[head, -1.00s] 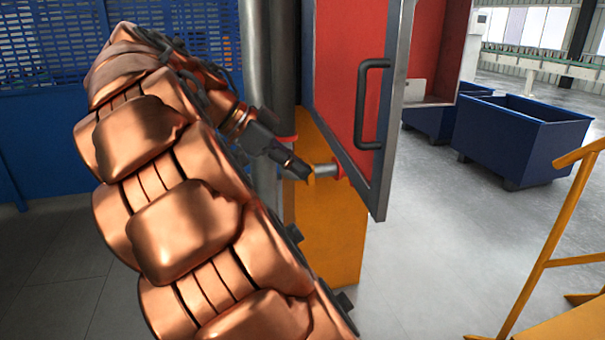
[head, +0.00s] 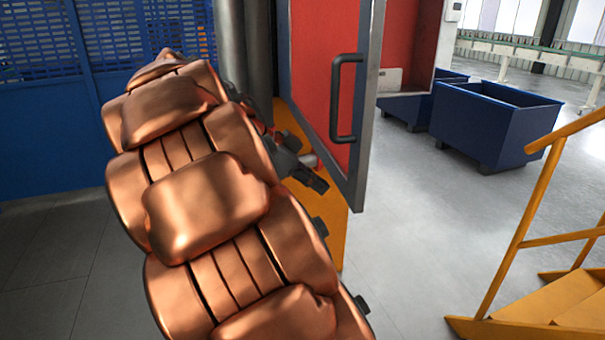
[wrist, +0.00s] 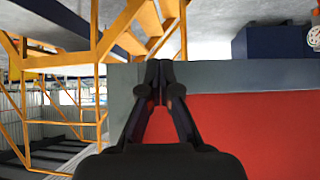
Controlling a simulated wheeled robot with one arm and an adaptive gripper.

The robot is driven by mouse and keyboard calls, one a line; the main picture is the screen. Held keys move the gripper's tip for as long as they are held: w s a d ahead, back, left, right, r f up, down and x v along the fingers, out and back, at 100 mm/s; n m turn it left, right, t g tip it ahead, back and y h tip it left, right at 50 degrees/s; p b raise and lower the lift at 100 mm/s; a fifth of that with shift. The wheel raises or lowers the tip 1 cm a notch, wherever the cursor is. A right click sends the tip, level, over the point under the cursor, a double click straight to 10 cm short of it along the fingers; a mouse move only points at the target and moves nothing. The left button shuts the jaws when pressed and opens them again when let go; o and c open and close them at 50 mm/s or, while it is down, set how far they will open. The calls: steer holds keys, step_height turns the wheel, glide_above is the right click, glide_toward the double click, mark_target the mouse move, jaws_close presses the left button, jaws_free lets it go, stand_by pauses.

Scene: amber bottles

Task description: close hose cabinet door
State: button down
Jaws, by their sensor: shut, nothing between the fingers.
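The hose cabinet door (head: 326,90) stands open, a red panel in a grey frame with a dark bar handle (head: 345,98). Red cabinet interior (head: 408,45) shows to the right behind it. My gripper (head: 322,186) is low beside the door, near its lower edge and below the handle. In the wrist view, the shut, empty fingers (wrist: 161,85) lie over the door's grey frame (wrist: 235,75), with the red panel (wrist: 240,125) below. I cannot tell whether the fingertips touch the door. My copper arm hides part of the area left of the door.
Blue bins (head: 492,125) stand on the floor to the right. Yellow stairs with a railing (head: 535,220) are at the right front. Grey pipes (head: 245,50) rise left of the door, and a yellow block (head: 338,235) stands below it. Floor between door and stairs is clear.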

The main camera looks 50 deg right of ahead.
steer(key=shift+s+d+p, duration=0.45)
steer(key=shift+s+d, duration=0.35)
steer(key=shift+d, duration=0.1)
